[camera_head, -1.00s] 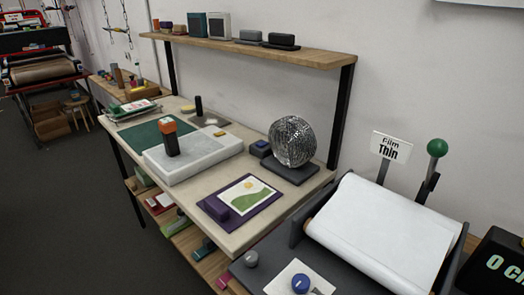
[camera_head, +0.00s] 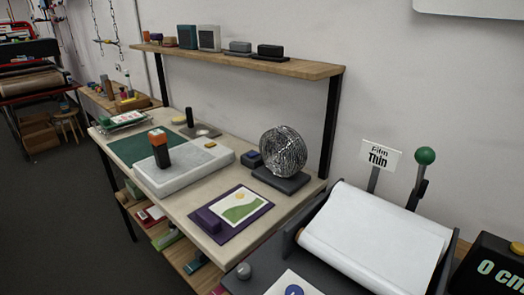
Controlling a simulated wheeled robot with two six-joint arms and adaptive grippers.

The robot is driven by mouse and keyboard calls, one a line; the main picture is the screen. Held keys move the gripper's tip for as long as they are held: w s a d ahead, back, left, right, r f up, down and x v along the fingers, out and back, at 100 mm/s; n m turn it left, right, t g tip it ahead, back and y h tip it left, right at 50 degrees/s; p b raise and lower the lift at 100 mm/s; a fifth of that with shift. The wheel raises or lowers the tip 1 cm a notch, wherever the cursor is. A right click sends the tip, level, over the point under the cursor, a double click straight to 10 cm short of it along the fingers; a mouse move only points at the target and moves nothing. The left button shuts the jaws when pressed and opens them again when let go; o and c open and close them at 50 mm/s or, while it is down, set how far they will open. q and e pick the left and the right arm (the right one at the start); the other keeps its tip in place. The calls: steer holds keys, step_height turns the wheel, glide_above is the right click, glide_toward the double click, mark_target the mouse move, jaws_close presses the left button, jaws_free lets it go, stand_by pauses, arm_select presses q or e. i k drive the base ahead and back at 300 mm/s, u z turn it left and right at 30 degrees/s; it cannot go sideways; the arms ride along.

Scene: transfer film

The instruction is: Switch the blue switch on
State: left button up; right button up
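A round blue knob (camera_head: 293,290) sits on a white plate (camera_head: 283,282) at the bottom edge of the head view, on the front of the dark film machine. The frame's edge cuts it off, so its setting cannot be read. A grey knob (camera_head: 244,271) stands to its left. A small dark blue box (camera_head: 251,159) lies beside the crinkled silver disc on the table; I cannot tell whether it bears a switch. Neither of my grippers shows in the view.
The machine holds a white film roll (camera_head: 372,235), a "Film Thin" sign (camera_head: 379,156) and a lever with a green ball (camera_head: 425,156). The table (camera_head: 190,200) carries a silver disc (camera_head: 283,151), a pale slab (camera_head: 184,170) and a purple board (camera_head: 220,237). A shelf (camera_head: 236,61) runs above it.

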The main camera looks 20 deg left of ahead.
mark_target(253, 154)
steer(key=z, duration=2.25)
steer(key=k, duration=1.35)
steer(key=u, duration=1.1)
steer(key=i, duration=0.5)
steer(key=u, duration=0.05)
